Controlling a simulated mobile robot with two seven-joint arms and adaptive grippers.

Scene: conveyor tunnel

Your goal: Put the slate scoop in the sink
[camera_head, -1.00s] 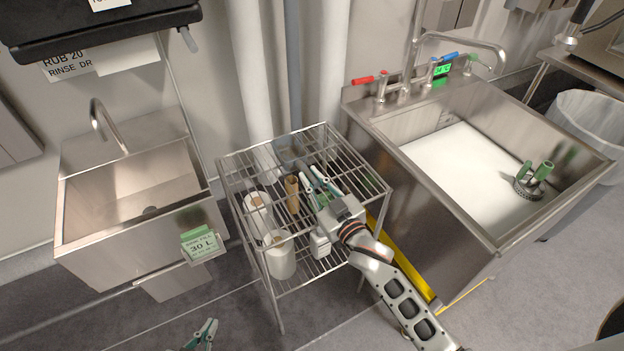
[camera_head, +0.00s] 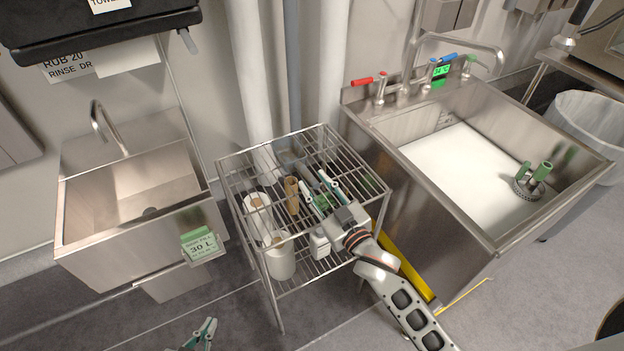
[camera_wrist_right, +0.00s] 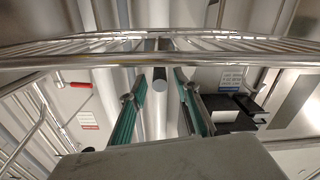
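A grey round-ended bar, perhaps the slate scoop's handle (camera_wrist_right: 160,76), shows between the fingers in the right wrist view. I cannot make out the scoop's full shape. In the head view a dark grey item (camera_head: 288,156) lies at the back of the wire rack, partly hidden by its bars. My right gripper (camera_head: 316,177) is open at the rack, fingers pointing to its back; its fingers also show apart in the wrist view (camera_wrist_right: 160,90). My left gripper (camera_head: 204,334) is low at the bottom edge, fingers apart and empty. A large steel sink (camera_head: 420,185) stands right of the rack.
The wire rack (camera_head: 250,153) has bars close around my right gripper. It holds a brown cylinder (camera_head: 292,195), white rolls (camera_head: 280,258) and a white bottle (camera_head: 319,246). A smaller sink (camera_head: 70,215) is left. A green-handled item (camera_head: 530,180) sits in the large sink.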

